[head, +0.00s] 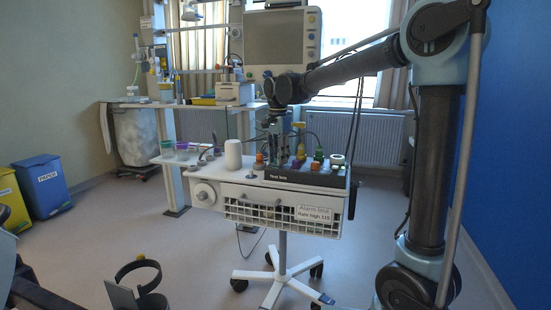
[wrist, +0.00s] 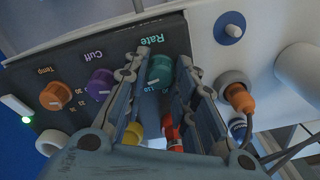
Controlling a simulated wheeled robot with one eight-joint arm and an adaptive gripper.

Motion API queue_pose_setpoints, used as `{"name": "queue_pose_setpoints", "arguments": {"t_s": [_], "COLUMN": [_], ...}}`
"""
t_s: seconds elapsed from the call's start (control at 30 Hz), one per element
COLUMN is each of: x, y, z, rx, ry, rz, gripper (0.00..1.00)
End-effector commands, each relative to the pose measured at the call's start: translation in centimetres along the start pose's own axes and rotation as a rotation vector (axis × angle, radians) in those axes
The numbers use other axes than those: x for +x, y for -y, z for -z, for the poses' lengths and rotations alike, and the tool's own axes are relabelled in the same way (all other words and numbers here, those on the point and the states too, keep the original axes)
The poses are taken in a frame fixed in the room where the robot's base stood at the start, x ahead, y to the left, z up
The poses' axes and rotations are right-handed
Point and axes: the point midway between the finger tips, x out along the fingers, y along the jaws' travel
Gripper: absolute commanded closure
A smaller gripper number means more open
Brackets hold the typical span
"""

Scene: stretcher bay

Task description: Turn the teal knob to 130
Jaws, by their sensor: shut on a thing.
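The teal knob (wrist: 160,71) sits under the word "Rate" on the dark panel of the test box (head: 305,178). In the wrist view my gripper (wrist: 161,80) has one finger on each side of this knob and is shut on it. Part of the dial scale beside the knob is hidden by the fingers, and I cannot read its setting for sure. In the head view my gripper (head: 276,150) is over the left part of the box, and the knob cannot be made out there.
A purple knob (wrist: 100,84) under "Cuff" and an orange knob (wrist: 54,96) under "Temp" stand beside it. Yellow and red parts show below my fingers. An orange plug (wrist: 239,98) is at the right. A trolley sign (head: 315,213) reads "Alarm test, Rate high", seemingly 115. A white cylinder (head: 233,154) stands left.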

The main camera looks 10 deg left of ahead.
Motion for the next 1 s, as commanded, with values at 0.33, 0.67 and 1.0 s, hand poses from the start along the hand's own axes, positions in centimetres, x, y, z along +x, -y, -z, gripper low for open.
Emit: {"name": "queue_pose_setpoints", "arguments": {"t_s": [0.33, 0.67, 1.0], "x": [0.0, -1.7, -8.0], "y": [0.0, 0.0, 0.1], "z": [0.1, 0.1, 0.2], "rx": [0.000, -0.001, -0.001], "ry": [-0.002, -0.001, -0.001], "rz": [-0.001, 0.000, -0.001], "gripper": [0.55, 0.55, 0.55]}}
